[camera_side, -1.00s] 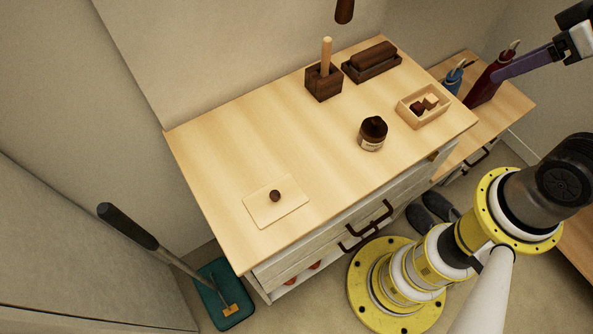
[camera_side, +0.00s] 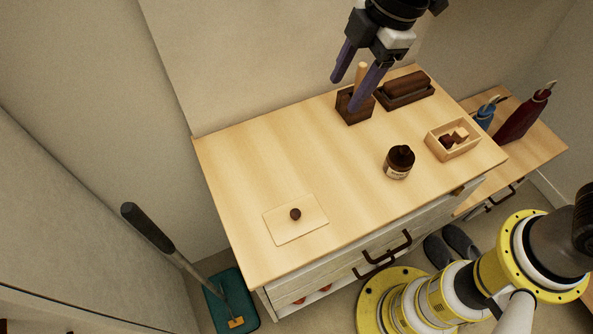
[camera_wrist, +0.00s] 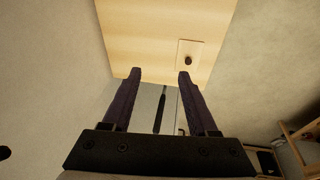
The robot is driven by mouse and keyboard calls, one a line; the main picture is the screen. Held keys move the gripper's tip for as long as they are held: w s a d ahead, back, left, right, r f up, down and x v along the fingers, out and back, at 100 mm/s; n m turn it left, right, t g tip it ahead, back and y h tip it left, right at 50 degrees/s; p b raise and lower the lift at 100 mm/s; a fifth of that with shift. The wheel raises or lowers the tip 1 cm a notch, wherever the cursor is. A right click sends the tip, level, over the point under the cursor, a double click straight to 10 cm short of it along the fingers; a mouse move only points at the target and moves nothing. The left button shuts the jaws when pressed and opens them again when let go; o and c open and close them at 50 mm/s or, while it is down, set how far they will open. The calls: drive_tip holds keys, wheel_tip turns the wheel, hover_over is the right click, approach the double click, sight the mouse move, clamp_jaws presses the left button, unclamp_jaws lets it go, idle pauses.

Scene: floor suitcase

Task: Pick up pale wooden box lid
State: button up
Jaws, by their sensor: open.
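The pale wooden box lid (camera_side: 285,229) is a thin flat square with a dark round knob (camera_side: 295,214) in its middle. It lies flat on the left front part of the wooden cabinet top. In the wrist view the lid (camera_wrist: 186,48) shows beyond the right fingertip, apart from it. My gripper (camera_side: 346,92) is open and empty, with purple fingers pointing down. It is high above the back of the cabinet, in front of the dark block with the stick in the side view. The wrist view shows both fingers spread (camera_wrist: 159,75).
A pale open box (camera_side: 440,150) holding small blocks and a dark jar (camera_side: 397,168) stand on the right part of the top. A dark block with a stick (camera_side: 347,106) and a dark lidded dish (camera_side: 405,93) stand at the back. The top around the lid is clear.

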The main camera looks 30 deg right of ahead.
drive_tip(key=s+a+f+n+g, duration=0.1)
drive_tip(key=s+a+f+n, duration=0.1)
drive_tip(key=a+f, duration=0.45)
drive_tip(key=g+h, duration=0.1)
hover_over(295, 212)
drive_tip(key=d, duration=0.1)
drive_tip(key=shift+n, duration=0.3)
wheel_tip(295, 212, down, 11)
drive_tip(key=shift+d+r, duration=0.1)
drive_tip(key=shift+r, duration=0.05)
drive_tip(key=shift+a+f, duration=0.25)
drive_tip(key=shift+f, duration=1.15)
drive_tip(key=shift+a+f, duration=0.2)
drive_tip(key=shift+f, duration=1.15)
clamp_jaws()
